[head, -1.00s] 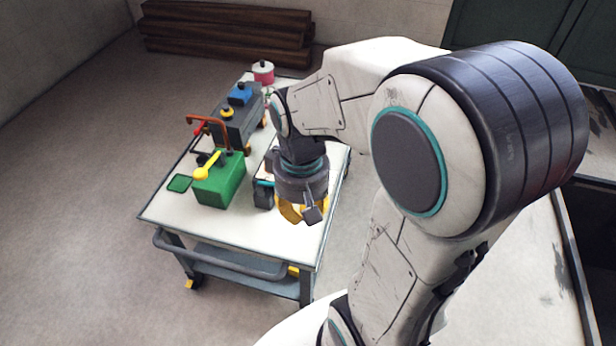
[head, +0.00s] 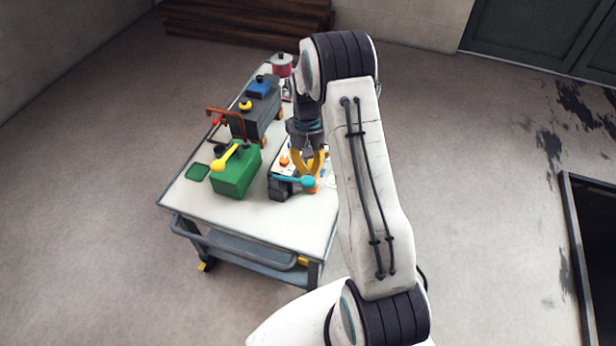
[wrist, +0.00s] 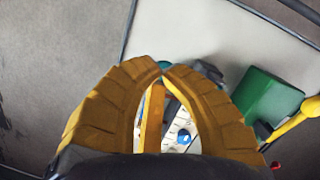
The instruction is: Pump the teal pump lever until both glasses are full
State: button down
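The teal pump lever (head: 290,180) sticks out over the front of a low white-and-dark unit on the right side of the cart. Its round teal end (head: 309,182) is at the right, beside an orange part. My gripper (head: 312,172) points down just above and behind that end; I cannot tell whether it touches it. The two glasses cannot be made out, and my arm hides part of the unit's right side.
The white-topped cart (head: 200,200) also holds a green box (head: 235,178) with a yellow-ended lever (head: 228,158), a dark engine block (head: 262,110) and a pink-and-white pot (head: 282,66). The cart's front top is clear. Brown planks (head: 240,22) lie at the back.

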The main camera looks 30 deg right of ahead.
aim_at(307, 179)
jog(key=w, duration=0.2)
jog(key=w+d, duration=0.1)
jog(key=shift+w+d+f+t, duration=0.1)
jog(key=shift+w+f+t, duration=0.2)
jog(key=shift+w+t, duration=0.1)
jog(key=shift+w+d+r, duration=0.1)
jog(key=shift+w, duration=0.35)
jog(key=shift+s+f+b, duration=0.2)
jog(key=shift+f+b, duration=0.55)
jog(key=shift+f, duration=1)
jog(key=shift+s+f+b, duration=0.2)
jog(key=shift+f+b, duration=0.5)
jog(key=shift+f, duration=1)
jog(key=shift+f, duration=0.15)
